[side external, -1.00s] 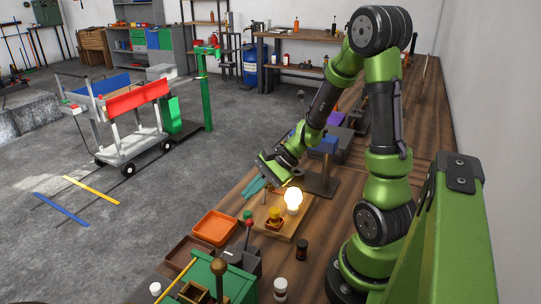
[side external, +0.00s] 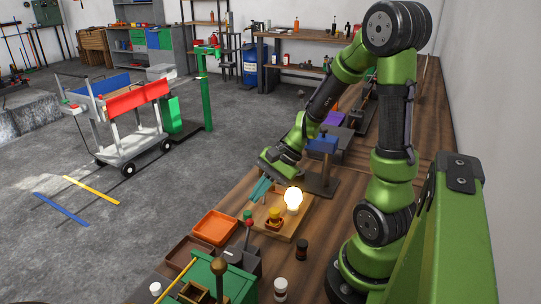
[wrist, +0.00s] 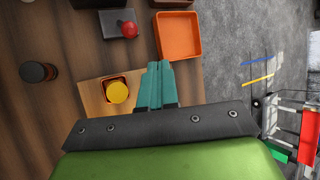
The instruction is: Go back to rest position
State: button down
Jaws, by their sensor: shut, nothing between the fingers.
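My gripper (side external: 260,188) has teal fingers and hangs over the workbench near the left edge of a wooden board. In the wrist view its fingers (wrist: 154,84) are together with nothing between them. The board (side external: 289,233) carries a glowing bulb (side external: 293,199) and a yellow knob (side external: 274,214). The yellow knob also shows in the wrist view (wrist: 117,92), left of the fingers and apart from them. The bulb is not visible in the wrist view.
An orange tray (side external: 215,228) lies beside the board, with a brown tray (side external: 188,250) nearer. A red-knobbed lever (side external: 248,222), a dark jar (side external: 302,250) and a white-capped bottle (side external: 280,287) stand close by. A blue-topped stand (side external: 322,145) is behind. The floor is left of the bench.

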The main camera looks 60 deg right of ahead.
jog(key=s+a+r+n+t+h, duration=0.1)
jog(key=s+a+r+n, duration=0.1)
jog(key=a+r+n, duration=0.2)
jog(key=s+a+r+n+t+h, duration=0.1)
jog(key=s+a+r+n+h, duration=0.1)
jog(key=a+r+n, duration=0.3)
notch_tip(320, 180, up, 6)
jog(key=s+n, duration=0.1)
jog(key=n, duration=0.2)
jog(key=shift+s+a+n+h, duration=0.2)
jog(key=shift+a+n+h, duration=0.1)
jog(key=shift+n, duration=0.1)
jog(key=c, duration=1.8)
grip_release()
jog(key=shift+f, duration=0.1)
jog(key=shift+c, duration=0.2)
